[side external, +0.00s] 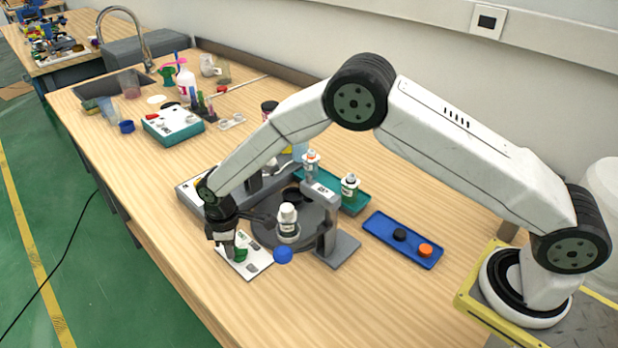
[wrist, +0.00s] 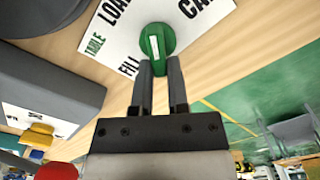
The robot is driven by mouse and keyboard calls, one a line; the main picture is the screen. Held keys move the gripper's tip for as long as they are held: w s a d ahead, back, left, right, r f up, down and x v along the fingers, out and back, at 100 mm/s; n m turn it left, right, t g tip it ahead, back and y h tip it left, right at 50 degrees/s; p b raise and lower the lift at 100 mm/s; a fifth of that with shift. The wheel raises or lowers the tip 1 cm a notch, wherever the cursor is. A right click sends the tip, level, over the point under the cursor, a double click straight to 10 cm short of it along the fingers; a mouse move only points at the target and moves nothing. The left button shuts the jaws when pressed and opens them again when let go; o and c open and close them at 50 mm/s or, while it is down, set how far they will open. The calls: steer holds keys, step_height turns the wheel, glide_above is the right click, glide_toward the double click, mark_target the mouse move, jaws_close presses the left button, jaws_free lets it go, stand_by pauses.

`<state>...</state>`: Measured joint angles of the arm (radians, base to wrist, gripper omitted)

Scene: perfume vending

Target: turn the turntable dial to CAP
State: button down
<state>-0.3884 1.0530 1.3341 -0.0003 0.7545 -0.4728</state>
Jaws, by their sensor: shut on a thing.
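The green dial (side external: 241,254) sits on a white label plate (side external: 259,256) at the front edge of the bench, beside the dark turntable (side external: 264,236). In the wrist view the dial (wrist: 165,37) has a white stripe on its grip, running nearly up and down the picture. LOAD and FILL lettering lies to its left and partly cut CAP lettering to its upper right. My gripper (wrist: 160,72) is shut on the dial's grip, reaching down from above. I cannot tell which end of the stripe is the pointer. A white-capped bottle (side external: 288,224) stands upright on the turntable.
A grey bracket (side external: 328,228) stands over the turntable's right side. A blue round piece (side external: 283,255) lies close to the plate's right. A teal tray (side external: 352,204) with bottles and a blue tray (side external: 385,250) with caps stand right. Bare wood lies in front right.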

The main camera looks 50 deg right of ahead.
steer(key=m, duration=0.4)
steer(key=shift+w+d+m, duration=0.2)
steer(key=shift+d+m, duration=0.05)
steer(key=shift+m, duration=0.05)
steer(key=m, duration=0.5)
steer(key=shift+w+d, duration=0.1)
steer(key=shift+d, duration=0.25)
steer(key=c, duration=0.6)
jaws_free()
steer(key=shift+r, duration=0.1)
step_height(320, 180, up, 8)
steer(key=shift+f, duration=0.15)
steer(key=shift+d, duration=0.1)
